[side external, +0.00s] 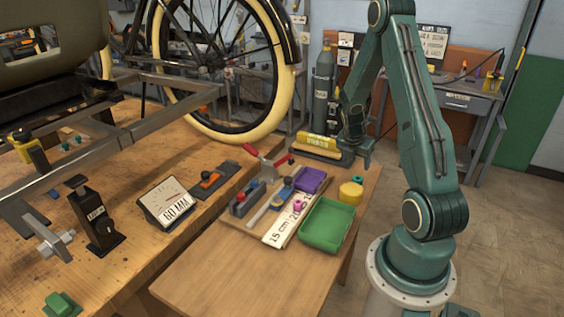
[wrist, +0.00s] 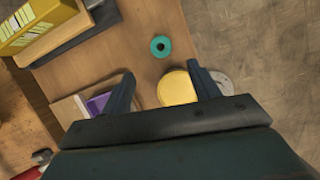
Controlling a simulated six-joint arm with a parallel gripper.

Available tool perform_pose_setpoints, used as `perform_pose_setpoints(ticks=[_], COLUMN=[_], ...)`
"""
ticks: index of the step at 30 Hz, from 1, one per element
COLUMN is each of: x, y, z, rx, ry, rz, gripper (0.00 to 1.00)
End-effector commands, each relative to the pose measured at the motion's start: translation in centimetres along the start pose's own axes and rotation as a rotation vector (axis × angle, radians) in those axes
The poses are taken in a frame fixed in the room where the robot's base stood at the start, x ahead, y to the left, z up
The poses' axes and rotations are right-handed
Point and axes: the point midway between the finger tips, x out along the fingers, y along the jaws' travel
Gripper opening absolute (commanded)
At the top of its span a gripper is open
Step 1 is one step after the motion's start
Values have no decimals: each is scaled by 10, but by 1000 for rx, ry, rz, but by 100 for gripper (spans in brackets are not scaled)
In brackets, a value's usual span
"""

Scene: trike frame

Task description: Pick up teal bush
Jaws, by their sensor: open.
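The teal bush (wrist: 160,46) is a small ring with a dark hole in its middle, lying on the wooden table near its edge. In the side view the teal bush (side external: 357,180) sits just behind the yellow round piece. My gripper (wrist: 161,78) is open and empty in the wrist view, its two dark fingers apart with the bush beyond their tips. In the side view my gripper (side external: 366,164) hangs above the table, above and beside the bush. Its fingers are small there.
The yellow round piece (wrist: 178,88) stands close to the right finger. A purple tray (side external: 312,180), a green tray (side external: 327,224) and a yellow box (side external: 318,142) are on the table. A pink ring (side external: 297,205) lies by the white ruler strip (side external: 276,234). The table's front (side external: 240,275) is clear.

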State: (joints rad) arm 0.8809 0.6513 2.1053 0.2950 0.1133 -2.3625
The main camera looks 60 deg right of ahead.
Motion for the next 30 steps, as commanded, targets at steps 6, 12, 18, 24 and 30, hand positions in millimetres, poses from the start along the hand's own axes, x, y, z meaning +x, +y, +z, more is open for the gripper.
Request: perform_pose_setpoints(ticks=[6, 12, 18, 24, 30], x=[27, 42, 46, 49, 65], y=[0, -1, 0, -1, -2], z=[-1, -1, 0, 0, -1], rx=[0, 1, 1, 1, 1], ry=[3, 2, 1, 1, 3], rz=[-2, -1, 0, 0, -2], gripper=[61, 61, 61, 61, 61])
